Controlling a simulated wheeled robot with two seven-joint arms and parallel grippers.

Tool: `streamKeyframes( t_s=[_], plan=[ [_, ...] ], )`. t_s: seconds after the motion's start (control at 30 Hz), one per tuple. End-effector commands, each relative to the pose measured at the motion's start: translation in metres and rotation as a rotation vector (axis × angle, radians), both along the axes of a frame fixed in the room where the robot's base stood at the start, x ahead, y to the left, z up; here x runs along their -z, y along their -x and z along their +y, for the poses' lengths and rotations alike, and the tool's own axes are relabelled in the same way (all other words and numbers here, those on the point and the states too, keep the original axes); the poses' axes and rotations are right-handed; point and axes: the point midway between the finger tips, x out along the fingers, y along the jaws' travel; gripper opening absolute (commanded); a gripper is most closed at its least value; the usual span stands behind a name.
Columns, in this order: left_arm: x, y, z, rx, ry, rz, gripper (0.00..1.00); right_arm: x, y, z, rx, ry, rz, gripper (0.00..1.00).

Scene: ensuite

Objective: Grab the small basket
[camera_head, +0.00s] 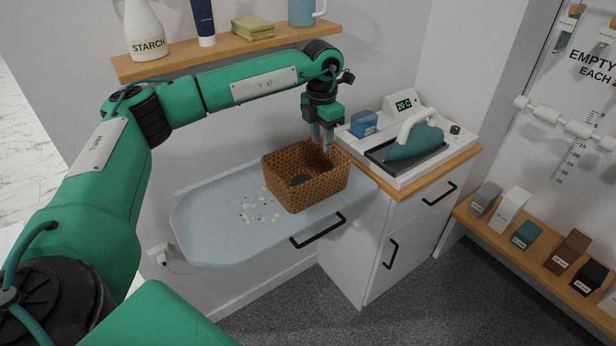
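The small basket (318,188) is brown, woven and roughly rectangular. It stands upright on the pale blue ironing board (205,215), near the cabinet end. A dark thing shows inside it. My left gripper (322,140) points down at the basket's far right rim, with its grey fingers at the rim. Whether the fingers are closed on the wall is too small to tell. My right gripper does not show.
Small white and dark bits lie on the board left of the basket. An iron (415,140) and a blue box (363,123) stand on the cabinet to the right. A wooden shelf (225,48) with a starch bottle (146,32) is above. Grey floor is clear in front.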

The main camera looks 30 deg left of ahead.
Motion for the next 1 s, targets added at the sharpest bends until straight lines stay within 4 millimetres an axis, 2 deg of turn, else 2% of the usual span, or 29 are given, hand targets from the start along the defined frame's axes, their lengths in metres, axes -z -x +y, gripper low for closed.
streamKeyframes(
  t_s=[0.07, 0.17, 0.4, 0.5, 0.77, 1.0],
  plan=[
    [0.000, 0.001, 0.007, -0.008, -0.022, 0.005, 0.35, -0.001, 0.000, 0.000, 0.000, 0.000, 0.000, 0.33],
    [0.011, 0.001, 0.008, -0.010, -0.026, 0.008, 0.35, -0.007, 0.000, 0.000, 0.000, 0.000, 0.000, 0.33],
    [0.058, 0.001, 0.006, -0.007, -0.023, 0.009, 0.35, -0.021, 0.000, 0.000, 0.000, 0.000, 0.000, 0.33],
    [0.072, 0.000, 0.005, -0.006, -0.021, 0.006, 0.35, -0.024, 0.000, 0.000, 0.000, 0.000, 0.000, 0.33],
    [0.089, -0.001, 0.003, -0.006, -0.021, 0.006, 0.35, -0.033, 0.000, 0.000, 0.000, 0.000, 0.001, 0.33],
    [0.121, -0.005, -0.003, -0.008, -0.022, 0.008, 0.35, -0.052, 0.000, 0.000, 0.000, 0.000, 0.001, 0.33]
  ],
)
